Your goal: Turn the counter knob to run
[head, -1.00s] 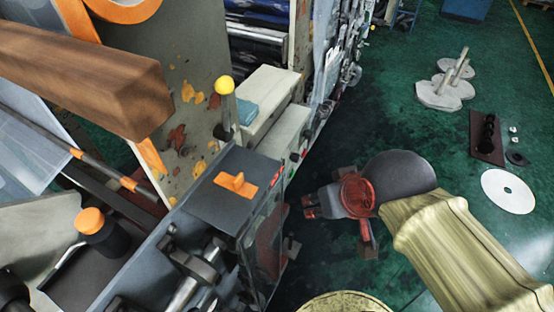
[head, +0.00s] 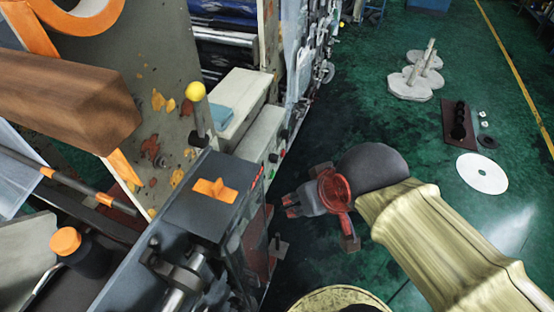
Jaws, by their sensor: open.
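An orange knob (head: 214,189) with a raised grip sits on top of a dark grey box (head: 190,216) on the machine's side. I take it to be the counter knob; no readable run mark shows. My gripper (head: 335,207) is open and empty, over the floor to the right of the box and clearly apart from the knob. Its fingers are spread, with a red round part at its wrist.
A lever with a yellow ball (head: 195,92) stands just behind the box. A brown beam (head: 65,85) and an orange-capped post (head: 66,241) are at the left. Green floor (head: 400,120) is open at the right, with a white disc (head: 482,173) on it.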

